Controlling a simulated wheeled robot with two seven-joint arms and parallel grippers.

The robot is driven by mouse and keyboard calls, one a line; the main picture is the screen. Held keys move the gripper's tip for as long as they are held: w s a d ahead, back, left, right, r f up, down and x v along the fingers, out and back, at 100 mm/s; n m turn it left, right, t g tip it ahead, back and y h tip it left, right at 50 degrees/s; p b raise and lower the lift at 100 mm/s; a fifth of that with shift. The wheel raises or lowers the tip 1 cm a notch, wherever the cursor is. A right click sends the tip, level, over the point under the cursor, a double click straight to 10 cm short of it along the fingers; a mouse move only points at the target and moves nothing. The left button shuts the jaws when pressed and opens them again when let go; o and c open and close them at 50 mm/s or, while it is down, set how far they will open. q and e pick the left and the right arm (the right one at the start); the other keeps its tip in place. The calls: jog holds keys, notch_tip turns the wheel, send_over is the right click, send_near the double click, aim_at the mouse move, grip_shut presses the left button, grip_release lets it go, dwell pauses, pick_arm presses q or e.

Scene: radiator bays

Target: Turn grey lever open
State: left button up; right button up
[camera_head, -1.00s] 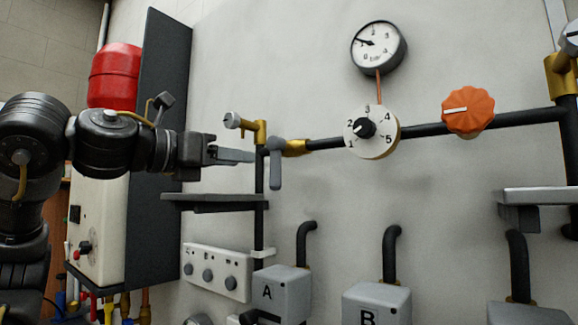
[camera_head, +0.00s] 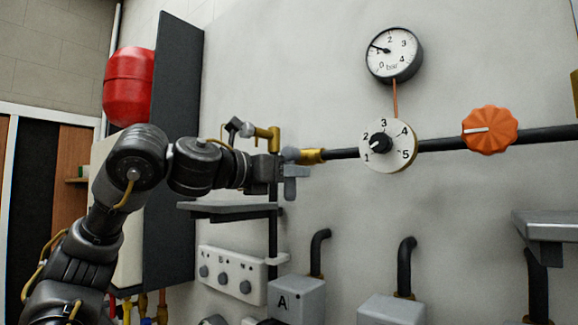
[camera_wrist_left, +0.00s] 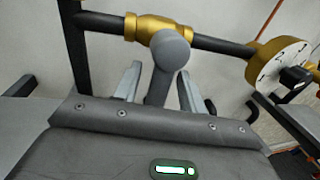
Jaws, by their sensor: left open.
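The grey lever (camera_wrist_left: 163,72) hangs down from a brass valve (camera_wrist_left: 150,28) on the dark pipe in the left wrist view. My left gripper (camera_wrist_left: 158,84) is open, with one finger on each side of the lever. I see a gap between the lever and each finger. In the head view my left gripper (camera_head: 290,182) is at the lever and hides most of it; the grey lever top (camera_head: 290,154) shows beside the brass valve (camera_head: 312,156). My right gripper is not in view.
A grey shelf (camera_head: 225,207) juts out just below my left gripper. A white numbered dial (camera_head: 402,152), an orange knob (camera_head: 489,131) and a pressure gauge (camera_head: 394,54) are to the right. A dark panel (camera_head: 172,170) and a red tank (camera_head: 129,86) are on the left.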

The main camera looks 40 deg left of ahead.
pick_arm(q)
jog(key=shift+w, duration=0.25)
jog(key=shift+c, duration=0.2)
jog(key=shift+s, duration=0.1)
grip_shut()
jog(key=shift+d, duration=0.15)
